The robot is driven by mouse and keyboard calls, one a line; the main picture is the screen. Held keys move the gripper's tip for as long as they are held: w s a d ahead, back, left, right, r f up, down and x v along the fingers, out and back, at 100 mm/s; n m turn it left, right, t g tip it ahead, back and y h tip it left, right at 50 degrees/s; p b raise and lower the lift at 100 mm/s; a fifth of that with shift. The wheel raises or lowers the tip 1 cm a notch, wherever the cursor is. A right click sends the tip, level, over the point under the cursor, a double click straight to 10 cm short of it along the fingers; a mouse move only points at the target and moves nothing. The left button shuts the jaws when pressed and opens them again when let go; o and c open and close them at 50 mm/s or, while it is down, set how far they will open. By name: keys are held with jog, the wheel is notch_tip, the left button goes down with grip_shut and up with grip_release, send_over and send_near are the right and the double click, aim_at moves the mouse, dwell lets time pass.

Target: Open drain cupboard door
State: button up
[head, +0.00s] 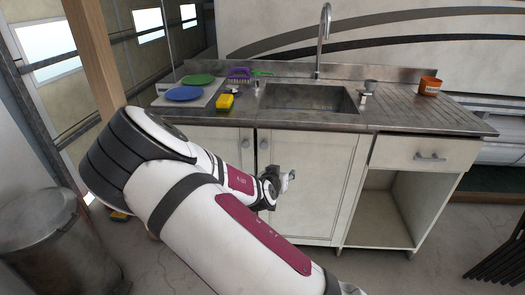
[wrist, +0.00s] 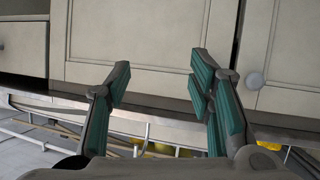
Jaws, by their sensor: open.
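The pale cupboard under the sink has two panelled doors, both apparently shut. The right door (head: 315,165) is below the basin; the left door (head: 228,142) is partly hidden by my arm. Small round knobs (head: 263,145) sit near the upper meeting edges. My gripper (head: 286,181) is open and empty in front of the right door, a little below and right of its knob. The wrist view looks upside down: the open fingers (wrist: 160,72) point at the right door (wrist: 145,40), with one knob (wrist: 256,80) beyond the right finger. Contact with the door cannot be told.
A drawer (head: 425,155) above an open bay stands at right. A bin (head: 45,225) and wooden post (head: 96,50) are at left.

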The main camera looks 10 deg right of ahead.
aim_at(264, 147)
jog(key=w+a+n+t+y+b, duration=0.1)
jog(key=w+a+n+t+b, duration=0.1)
jog(key=w+a+n+t, duration=0.3)
jog(key=shift+m+t, duration=0.3)
jog(key=shift+t, duration=0.2)
jog(key=x, duration=0.4)
jog(key=a+b+x, duration=0.1)
jog(key=x, duration=0.4)
jog(key=f+b+x, duration=0.1)
jog(key=x, duration=0.3)
jog(key=shift+w+a+r, duration=0.1)
jog(key=shift+w+a, duration=0.05)
jog(key=shift+w, duration=0.25)
grip_shut()
